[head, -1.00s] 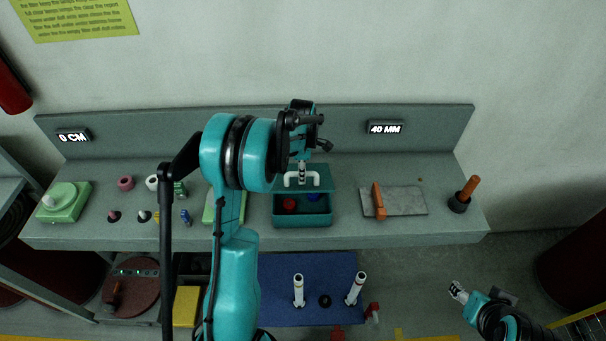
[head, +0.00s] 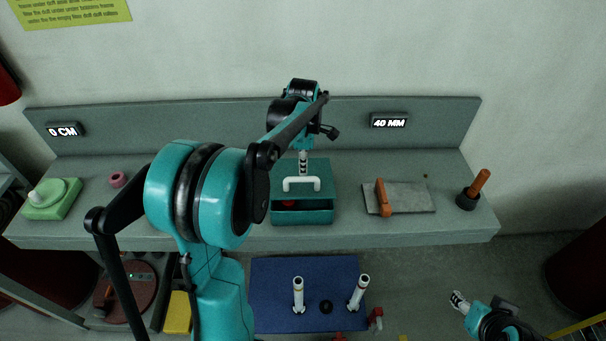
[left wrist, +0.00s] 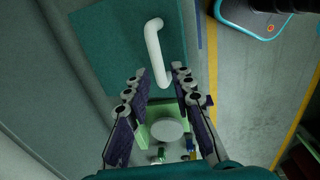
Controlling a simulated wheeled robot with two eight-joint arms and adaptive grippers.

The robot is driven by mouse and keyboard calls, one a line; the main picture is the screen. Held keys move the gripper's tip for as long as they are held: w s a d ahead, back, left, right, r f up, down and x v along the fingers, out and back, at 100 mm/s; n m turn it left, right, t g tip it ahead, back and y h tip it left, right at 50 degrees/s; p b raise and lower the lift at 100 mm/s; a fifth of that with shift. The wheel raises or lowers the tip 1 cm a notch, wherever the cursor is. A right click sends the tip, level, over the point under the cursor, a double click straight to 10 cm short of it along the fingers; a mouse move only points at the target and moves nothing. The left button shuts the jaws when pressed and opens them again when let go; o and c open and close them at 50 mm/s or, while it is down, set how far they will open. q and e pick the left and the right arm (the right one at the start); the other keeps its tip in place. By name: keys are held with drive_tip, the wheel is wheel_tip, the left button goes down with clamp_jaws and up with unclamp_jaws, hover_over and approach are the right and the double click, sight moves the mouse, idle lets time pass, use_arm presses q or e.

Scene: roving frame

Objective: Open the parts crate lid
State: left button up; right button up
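The parts crate (head: 303,217) is a teal box on the bench. Its teal lid (head: 318,172) has a white bar handle (head: 301,184); the lid covers most of the top and leaves a narrow gap at the front with a bit of red inside. My left gripper (head: 304,163) is over the lid, just behind the handle. In the left wrist view my left gripper (left wrist: 159,70) has its fingers apart, with one end of the white handle (left wrist: 153,45) near the tips, not clamped. My right gripper (head: 458,299) is low at the right, away from the bench, too small to read.
A grey plate (head: 410,198) with an orange-brown handle and a dark cup (head: 467,200) holding an orange handle stand to the right. A green block (head: 65,202) is far left. A blue mat (head: 270,290) with white upright posts lies below. My left arm hides the bench's left middle.

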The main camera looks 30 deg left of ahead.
use_arm(q)
drive_tip(key=shift+s+d+f+b, duration=0.15)
drive_tip(key=shift+b, duration=0.45)
use_arm(e)
wheel_tip(320, 180, down, 2)
